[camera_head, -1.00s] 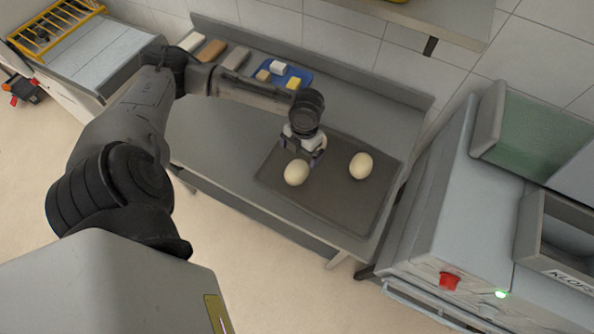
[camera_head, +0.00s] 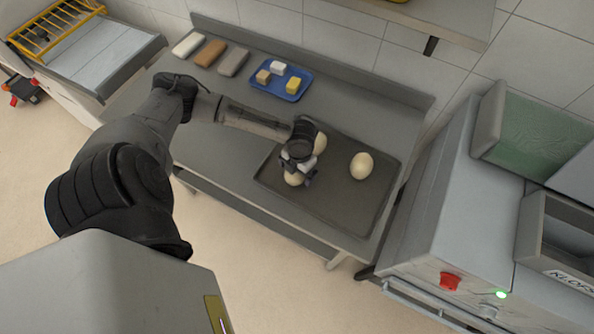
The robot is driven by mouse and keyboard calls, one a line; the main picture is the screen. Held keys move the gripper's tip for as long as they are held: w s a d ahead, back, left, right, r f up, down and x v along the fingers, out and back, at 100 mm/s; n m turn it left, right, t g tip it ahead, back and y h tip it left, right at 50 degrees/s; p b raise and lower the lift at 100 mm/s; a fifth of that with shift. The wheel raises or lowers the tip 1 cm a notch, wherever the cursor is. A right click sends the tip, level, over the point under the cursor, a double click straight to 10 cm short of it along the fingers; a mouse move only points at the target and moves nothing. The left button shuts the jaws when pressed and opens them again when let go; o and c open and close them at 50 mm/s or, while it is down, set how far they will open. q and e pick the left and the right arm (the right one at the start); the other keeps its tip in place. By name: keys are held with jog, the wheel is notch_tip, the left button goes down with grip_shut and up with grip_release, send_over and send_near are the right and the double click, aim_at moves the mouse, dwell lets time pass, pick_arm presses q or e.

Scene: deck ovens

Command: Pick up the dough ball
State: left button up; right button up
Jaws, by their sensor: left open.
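A dark baking tray (camera_head: 340,204) lies on the grey steel table and bears three pale dough balls. One dough ball (camera_head: 361,166) sits in the open at the right. Another dough ball (camera_head: 320,143) shows partly behind my left wrist. A third dough ball (camera_head: 293,179) is near the tray's left side, partly hidden under my left gripper (camera_head: 301,178). My left gripper is open and points down over this ball. I cannot tell whether its fingers touch the ball. My right gripper is out of view.
A blue tray (camera_head: 272,91) with several small blocks stands at the back of the table (camera_head: 222,139), beside three bar-shaped blocks (camera_head: 211,53). A grey machine (camera_head: 430,235) with a red switch stands close on the right. A shelf (camera_head: 440,18) overhangs the back.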

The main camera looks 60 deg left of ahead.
pick_arm(q)
jog(key=shift+f, duration=0.15)
jog(key=shift+c, duration=0.4)
jog(key=c, duration=1)
jog(key=shift+r, duration=0.65)
notch_tip(320, 180, up, 3)
jog(key=w+d+r, duration=0.2)
jog(key=w, duration=0.1)
jog(key=w+d+r, duration=0.2)
jog(key=w, duration=0.1)
jog(key=w+d+r, duration=0.2)
jog(key=w, duration=0.1)
jog(key=shift+w+d+r+b, duration=0.3)
jog(key=shift+d+r+b, duration=0.05)
